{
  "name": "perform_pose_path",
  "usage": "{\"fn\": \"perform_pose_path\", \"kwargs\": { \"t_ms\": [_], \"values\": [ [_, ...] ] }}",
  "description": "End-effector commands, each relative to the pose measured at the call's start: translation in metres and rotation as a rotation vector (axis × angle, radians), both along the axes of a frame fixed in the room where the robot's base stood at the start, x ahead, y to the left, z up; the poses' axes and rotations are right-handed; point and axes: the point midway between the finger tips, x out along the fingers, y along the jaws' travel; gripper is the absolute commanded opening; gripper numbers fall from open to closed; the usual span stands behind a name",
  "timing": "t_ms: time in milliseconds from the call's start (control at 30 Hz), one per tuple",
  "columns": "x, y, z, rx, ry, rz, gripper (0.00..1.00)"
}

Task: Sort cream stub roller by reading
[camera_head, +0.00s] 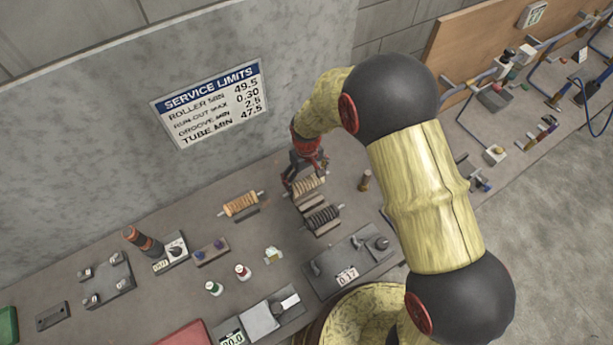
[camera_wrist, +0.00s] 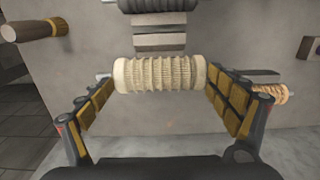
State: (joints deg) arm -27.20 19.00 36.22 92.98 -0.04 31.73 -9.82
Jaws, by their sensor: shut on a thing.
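The cream stub roller (camera_head: 308,187), ribbed with pale end collars, is at the rear middle of the bench. It also shows in the wrist view (camera_wrist: 160,74), lying crosswise between the padded fingers. My gripper (camera_head: 305,170) is above it and shut on it, one finger at each end (camera_wrist: 163,95). I cannot tell whether it is clear of its rest. A dark roller (camera_head: 322,218) sits on a rest in front of it. An orange-tan roller (camera_head: 240,204) sits on another rest to the left. A sign (camera_head: 212,103) lists roller min 49.5, run-out max 0.30, groove min 2.5, tube min 47.5.
A plate fixture (camera_head: 355,257) in front has a display (camera_head: 347,274) that seems to read 0.17. A second display (camera_head: 232,338) at the front edge is partly cut off. Small bottles (camera_head: 243,271) stand mid-bench. A brown-topped post (camera_head: 364,181) stands right of the rollers.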

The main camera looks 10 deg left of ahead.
Motion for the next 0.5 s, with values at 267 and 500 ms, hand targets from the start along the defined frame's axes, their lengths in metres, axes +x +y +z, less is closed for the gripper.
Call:
{"fn": "perform_pose_path", "kwargs": {
  "t_ms": [267, 500],
  "values": [
    [0.0, 0.0, -0.027, 0.001, -0.001, 0.0, 0.48],
    [0.001, 0.0, -0.045, 0.001, -0.001, 0.0, 0.48]
  ]
}}
